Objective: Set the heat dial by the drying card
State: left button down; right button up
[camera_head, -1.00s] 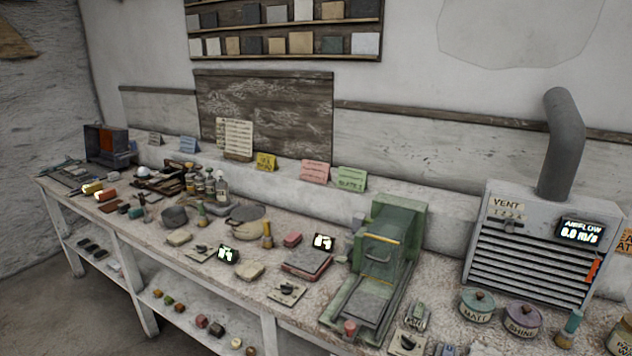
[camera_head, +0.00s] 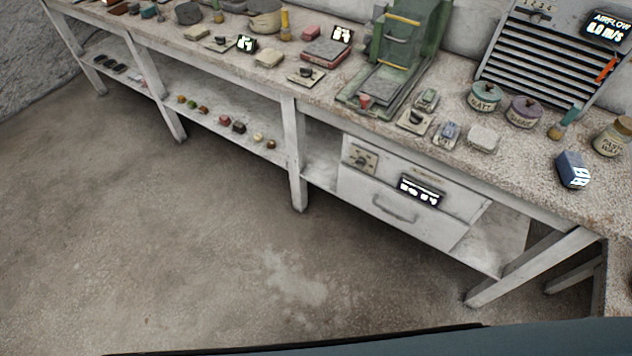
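A white cabinet with a drawer (camera_head: 398,208) sits on the shelf under the bench. Its upper left has a small beige dial plate (camera_head: 362,159); its setting is too small to read. A black display (camera_head: 420,190) with white characters is to the right, also unreadable. Similar dial plates lie on the benchtop, one at the left (camera_head: 219,44), one in the middle (camera_head: 306,76) and one in front of the green press (camera_head: 414,121). I cannot tell which is the heat dial. No drying card can be made out. Neither gripper is in view.
The vent box (camera_head: 550,50) is at the back right. The floor (camera_head: 230,240) before the bench is clear.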

aim_at(361, 161)
jog(key=u, duration=0.7)
jog(key=k, duration=0.95)
jog(key=u, duration=0.65)
jog(key=i, duration=1.75)
jog(key=z, duration=1.6)
jog(key=i, duration=1)
jog(key=z, duration=1.05)
